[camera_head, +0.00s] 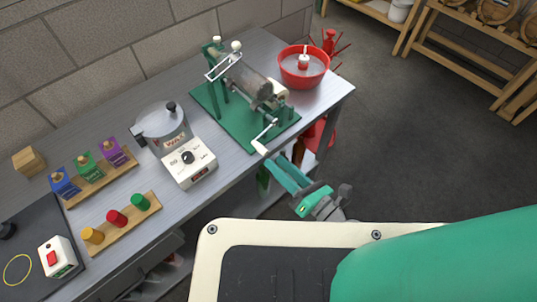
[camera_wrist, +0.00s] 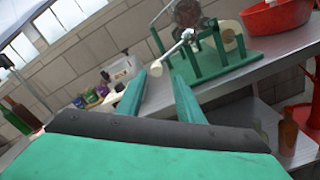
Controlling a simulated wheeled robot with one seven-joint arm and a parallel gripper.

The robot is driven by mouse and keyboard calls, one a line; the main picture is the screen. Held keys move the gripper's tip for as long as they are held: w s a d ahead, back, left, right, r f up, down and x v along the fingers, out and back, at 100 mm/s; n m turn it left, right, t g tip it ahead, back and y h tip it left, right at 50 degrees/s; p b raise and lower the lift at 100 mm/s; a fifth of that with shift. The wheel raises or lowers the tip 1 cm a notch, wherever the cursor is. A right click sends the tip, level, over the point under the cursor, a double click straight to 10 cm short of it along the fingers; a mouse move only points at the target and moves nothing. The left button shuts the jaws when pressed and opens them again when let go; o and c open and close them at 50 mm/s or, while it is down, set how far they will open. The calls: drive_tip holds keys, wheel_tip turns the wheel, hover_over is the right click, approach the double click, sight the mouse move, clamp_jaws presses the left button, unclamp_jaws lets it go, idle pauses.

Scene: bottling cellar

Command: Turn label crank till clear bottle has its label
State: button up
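The labelling machine stands on a green base (camera_head: 222,118) on the bench. A greyish see-through bottle (camera_head: 248,82) lies across it between green uprights; I cannot make out a label on it.
A red basin (camera_head: 303,68) stands right of the machine. Brown bottles stand under the bench (camera_wrist: 288,130). Open floor (camera_head: 400,130) lies right.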

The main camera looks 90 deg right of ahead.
drive_tip(key=shift+v, duration=1.5)
drive_tip(key=shift+c, duration=0.7)
drive_tip(key=c, duration=0.5)
drive_tip(key=shift+s+d+f+n, duration=0.1)
drive_tip(key=shift+d+f+n, duration=0.1)
drive_tip(key=shift+f+n, duration=0.1)
clamp_jaws()
drive_tip(key=s+d+f+n+t+y, duration=0.1)
drive_tip(key=s+f+n+t, duration=0.15)
drive_tip(key=n, duration=0.65)
drive_tip(key=s+d+f+n+t+y, duration=0.1)
drive_tip(key=s+d+f+n, duration=0.15)
drive_tip(key=n, duration=0.65)
drive_tip(key=w+d+r, duration=0.2)
drive_tip(key=w+r, duration=0.2)
drive_tip(key=w, duration=0.5)
drive_tip(key=shift+d, duration=0.4)
